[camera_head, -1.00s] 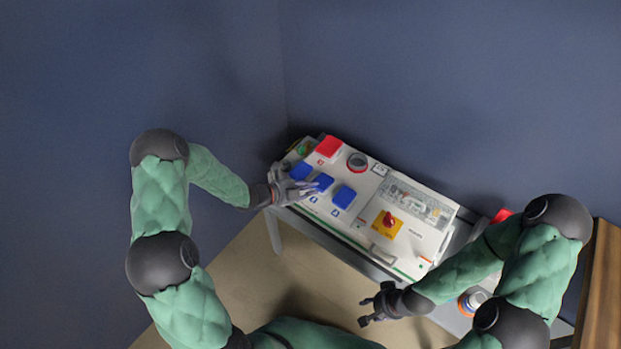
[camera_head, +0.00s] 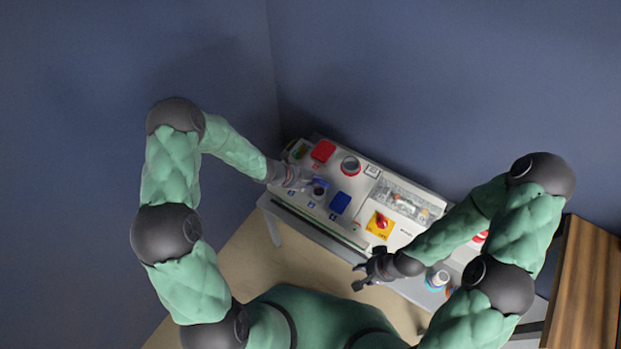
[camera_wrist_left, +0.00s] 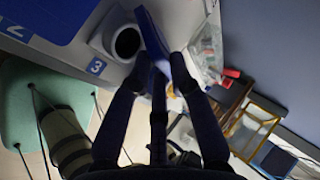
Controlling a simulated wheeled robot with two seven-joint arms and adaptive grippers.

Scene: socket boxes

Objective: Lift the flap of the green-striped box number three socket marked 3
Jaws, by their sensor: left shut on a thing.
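The green-striped box (camera_head: 317,229) is a light panel unit with a green strip along its front edge. In the left wrist view, the socket marked 3 (camera_wrist_left: 124,42) shows its round dark opening, with the blue number 3 label (camera_wrist_left: 96,67) beside it. Its blue flap (camera_wrist_left: 150,38) stands raised, seen nearly edge-on. My left gripper (camera_wrist_left: 163,66) is shut on this flap. In the head view my left gripper (camera_head: 304,181) partly hides the flap, and the opened socket shows beside it. My right gripper (camera_head: 358,277) is open and empty in front of the box.
A closed blue flap (camera_head: 340,203) is next to the opened socket. A red flap (camera_head: 323,151), a round grey socket (camera_head: 350,166) and a red knob on yellow (camera_head: 380,224) are also on the panel. A wooden cabinet (camera_head: 588,285) stands at right. Walls rise behind.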

